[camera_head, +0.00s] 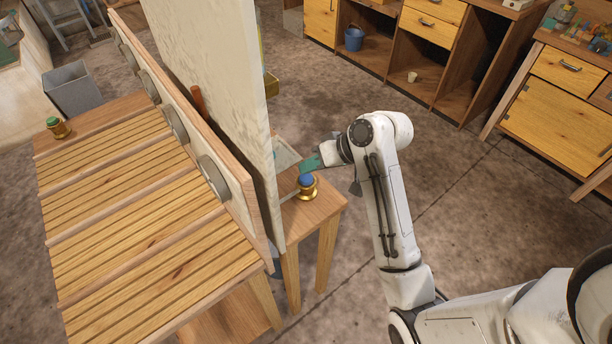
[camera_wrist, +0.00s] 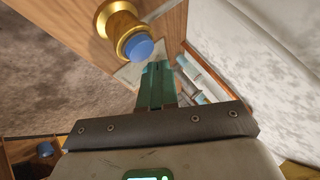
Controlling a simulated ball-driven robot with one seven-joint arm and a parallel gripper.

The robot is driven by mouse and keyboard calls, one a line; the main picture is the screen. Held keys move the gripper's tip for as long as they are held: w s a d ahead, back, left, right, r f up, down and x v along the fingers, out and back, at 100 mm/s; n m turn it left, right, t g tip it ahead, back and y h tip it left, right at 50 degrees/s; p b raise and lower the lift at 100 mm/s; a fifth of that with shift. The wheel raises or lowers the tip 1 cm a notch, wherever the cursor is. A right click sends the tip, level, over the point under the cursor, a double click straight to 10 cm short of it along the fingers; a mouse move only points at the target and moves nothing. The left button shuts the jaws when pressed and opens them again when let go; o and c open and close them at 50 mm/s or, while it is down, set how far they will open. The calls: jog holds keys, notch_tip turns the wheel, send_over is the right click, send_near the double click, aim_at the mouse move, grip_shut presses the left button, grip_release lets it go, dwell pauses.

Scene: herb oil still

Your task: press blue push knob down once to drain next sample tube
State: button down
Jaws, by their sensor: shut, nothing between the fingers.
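The blue push knob (camera_head: 306,180) sits in a brass collar on a small wooden stand at the right of the tall pale panel. In the wrist view the blue knob (camera_wrist: 139,47) shows just beyond and to the left of the fingertips. My gripper (camera_head: 311,163) has green fingers and is close to the knob; the fingers (camera_wrist: 156,70) are shut and empty. A gap shows between the fingertips and the knob in the wrist view. Some glass-like tubes (camera_wrist: 192,75) show in part behind the fingers. A green knob (camera_head: 54,123) in a brass collar sits on the slatted bench's far left corner.
The tall pale panel (camera_head: 215,80) stands close to the left of the wooden stand (camera_head: 318,212). A slatted bench (camera_head: 130,230) lies left of it. Cabinets (camera_head: 430,25) line the back. The floor right of the stand is clear.

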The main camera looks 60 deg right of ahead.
aim_at(310, 178)
jog(key=shift+f, duration=0.2)
dwell(0.5)
jog(key=shift+f, duration=0.25)
jog(key=shift+f, duration=0.45)
dwell(0.9)
jog(key=shift+r, duration=0.15)
jog(key=shift+r+p, duration=0.75)
jog(key=shift+p, duration=0.45)
notch_tip(310, 178, up, 5)
jog(key=p, duration=0.5)
jog(key=shift+p, duration=0.3)
